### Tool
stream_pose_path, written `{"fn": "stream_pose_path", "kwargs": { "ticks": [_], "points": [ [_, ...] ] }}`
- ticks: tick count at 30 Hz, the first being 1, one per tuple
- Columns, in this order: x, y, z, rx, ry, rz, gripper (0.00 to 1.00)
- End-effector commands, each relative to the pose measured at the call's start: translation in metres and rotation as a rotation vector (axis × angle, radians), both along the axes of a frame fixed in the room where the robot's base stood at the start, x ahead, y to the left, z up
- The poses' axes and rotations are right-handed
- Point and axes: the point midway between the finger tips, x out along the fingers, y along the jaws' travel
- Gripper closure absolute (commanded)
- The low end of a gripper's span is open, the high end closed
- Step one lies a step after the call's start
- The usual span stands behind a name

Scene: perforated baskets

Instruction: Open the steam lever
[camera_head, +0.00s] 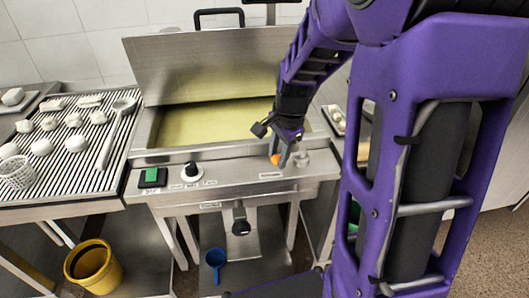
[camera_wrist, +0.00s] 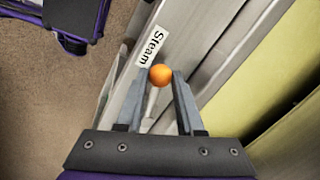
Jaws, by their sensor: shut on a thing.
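The steam lever has an orange ball knob (camera_wrist: 161,75), which shows in the wrist view beside a white "Steam" label (camera_wrist: 151,46). A pale rod of the lever shows between my fingers below the knob. My gripper (camera_wrist: 162,88) is shut on the lever, with one finger on each side near the knob. In the head view my gripper (camera_head: 282,152) points down at the right part of the steel front panel, and the orange knob (camera_head: 276,159) shows at its fingertips.
A steel vat (camera_head: 219,128) holds yellowish liquid, its lid (camera_head: 200,66) raised behind. The front panel carries a green switch (camera_head: 151,175) and a black knob (camera_head: 191,170). A slatted draining table (camera_head: 75,180) stands left. A yellow bucket (camera_head: 92,268) and blue scoop (camera_head: 216,260) sit below.

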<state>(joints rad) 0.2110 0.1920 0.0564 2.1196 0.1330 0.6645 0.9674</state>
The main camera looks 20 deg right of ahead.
Motion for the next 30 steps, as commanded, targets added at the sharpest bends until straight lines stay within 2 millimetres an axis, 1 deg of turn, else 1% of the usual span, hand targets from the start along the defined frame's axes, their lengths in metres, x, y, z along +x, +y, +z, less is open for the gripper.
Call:
{"fn": "stream_pose_path", "kwargs": {
  "ticks": [1,3,17,30],
  "points": [
    [-0.004,-0.005,0.001,0.001,0.002,0.032,1.00],
    [-0.008,-0.009,0.000,0.002,0.002,0.092,1.00],
    [-0.028,-0.022,0.000,0.001,0.002,0.527,1.00],
    [-0.045,-0.045,0.000,0.002,0.002,0.939,1.00]
  ]
}}
